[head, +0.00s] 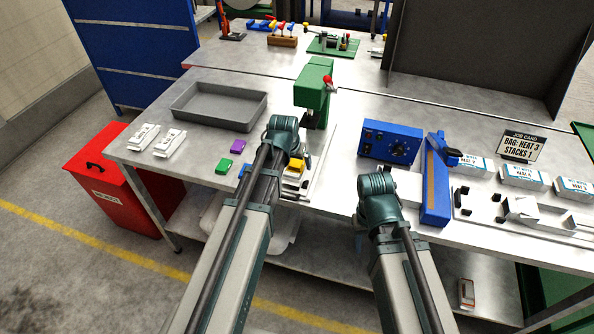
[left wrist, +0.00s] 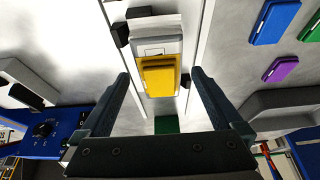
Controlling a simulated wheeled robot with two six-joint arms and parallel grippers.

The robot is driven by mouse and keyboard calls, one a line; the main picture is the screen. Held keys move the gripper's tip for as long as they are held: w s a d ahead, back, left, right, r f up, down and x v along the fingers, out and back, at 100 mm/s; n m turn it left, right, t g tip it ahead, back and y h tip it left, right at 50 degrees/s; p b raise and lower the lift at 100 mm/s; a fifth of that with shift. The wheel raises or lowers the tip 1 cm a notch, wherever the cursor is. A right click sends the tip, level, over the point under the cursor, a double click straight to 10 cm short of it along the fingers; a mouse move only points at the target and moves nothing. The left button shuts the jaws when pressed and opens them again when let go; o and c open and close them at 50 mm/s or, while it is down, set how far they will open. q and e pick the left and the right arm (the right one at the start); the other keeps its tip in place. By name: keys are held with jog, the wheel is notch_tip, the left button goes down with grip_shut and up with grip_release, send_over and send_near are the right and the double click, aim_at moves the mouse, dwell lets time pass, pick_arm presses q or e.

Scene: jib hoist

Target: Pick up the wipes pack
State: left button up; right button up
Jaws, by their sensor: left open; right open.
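Several white packs that look like wipes packs stand in a row at the right of the bench in the head view, among them one at the left of the row (head: 472,164), a middle one (head: 522,175) and a right one (head: 572,187). My left gripper (left wrist: 160,73) is open in the left wrist view. A yellow block (left wrist: 158,76) on a pale grey and white piece shows between and beyond its fingers, not gripped. In the head view my left arm hides these fingers. My right gripper (head: 366,222) is mostly hidden by its own arm, left of the blue upright.
A blue control box (head: 390,143) and blue upright (head: 435,185) stand by my right arm. A green press (head: 313,92) stands beyond my left arm. A grey tray (head: 219,103), two white packs (head: 169,141) and a red bin (head: 112,184) are at left.

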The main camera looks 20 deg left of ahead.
pick_arm(q)
jog(key=b+x, duration=0.3)
jog(key=x, duration=0.1)
jog(key=shift+w+f, duration=0.1)
jog(key=shift+c, duration=0.3)
jog(key=c, duration=1.2)
